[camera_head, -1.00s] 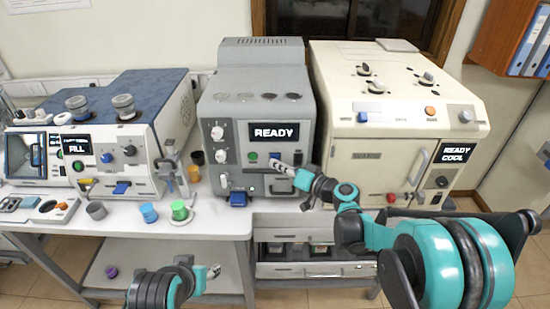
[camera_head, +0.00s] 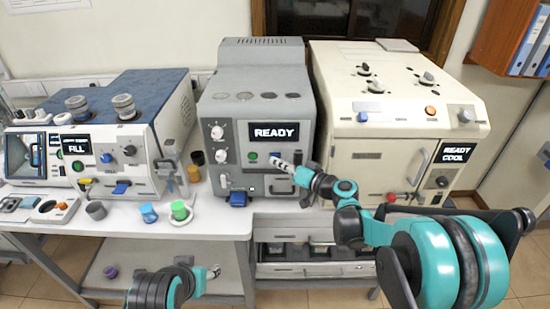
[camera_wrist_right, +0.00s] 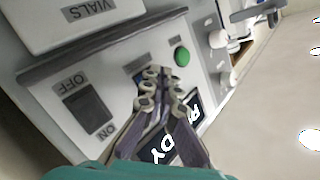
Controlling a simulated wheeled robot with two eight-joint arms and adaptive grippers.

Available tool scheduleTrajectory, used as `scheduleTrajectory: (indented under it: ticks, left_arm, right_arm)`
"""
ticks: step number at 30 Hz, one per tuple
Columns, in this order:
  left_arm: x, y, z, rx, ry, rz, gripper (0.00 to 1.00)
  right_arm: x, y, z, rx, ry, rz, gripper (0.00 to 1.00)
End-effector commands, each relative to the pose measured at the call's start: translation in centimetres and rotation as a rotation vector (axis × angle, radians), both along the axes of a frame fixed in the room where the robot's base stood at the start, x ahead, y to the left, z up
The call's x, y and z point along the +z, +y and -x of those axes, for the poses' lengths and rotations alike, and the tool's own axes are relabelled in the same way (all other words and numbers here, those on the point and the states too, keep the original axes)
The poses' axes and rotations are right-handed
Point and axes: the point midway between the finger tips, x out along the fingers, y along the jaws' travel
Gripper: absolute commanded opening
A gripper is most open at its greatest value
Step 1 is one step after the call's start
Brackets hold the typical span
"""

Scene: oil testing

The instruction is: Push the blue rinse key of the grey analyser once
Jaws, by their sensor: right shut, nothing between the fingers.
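The grey analyser (camera_head: 284,85) stands in the middle of the head view. Its screen (camera_head: 274,132) reads READY. My right gripper (camera_head: 273,158) is shut and empty, its fingertips at the front panel just right of the green button (camera_head: 252,156). In the right wrist view, the gripper (camera_wrist_right: 157,74) covers most of the blue key (camera_wrist_right: 139,76); only a bit of blue shows beside the fingertips. I cannot tell whether they touch the key. My left gripper (camera_head: 213,272) is low in the head view, away from the analyser; its jaws are too small to read.
A white-and-blue machine (camera_head: 110,160) stands left and a cream machine (camera_head: 400,100) right. Small cups, including a blue one (camera_head: 148,213) and a green one (camera_head: 179,210), sit on the bench before the left machine. An ON/OFF switch (camera_wrist_right: 88,108) is beside the key.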

Motion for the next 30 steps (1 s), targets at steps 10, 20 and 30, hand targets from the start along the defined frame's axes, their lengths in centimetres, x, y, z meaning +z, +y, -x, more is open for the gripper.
scheduleTrajectory:
  ticks: [10, 20, 30]
  left_arm:
    - [0.0, 0.0, 0.0, 0.000, 0.000, 0.000, 0.49]
    - [-0.1, 0.0, 0.0, 0.000, 0.000, 0.000, 0.49]
    - [-0.2, 0.0, 0.0, 0.000, 0.000, 0.000, 0.49]
  right_arm:
    - [0.0, 0.0, -0.3, 0.000, 0.000, 0.000, 0.00]
    - [0.0, 0.0, 0.1, 0.000, 0.000, 0.000, 0.00]
    - [0.0, 0.0, 1.4, 0.000, 0.000, 0.000, 0.00]
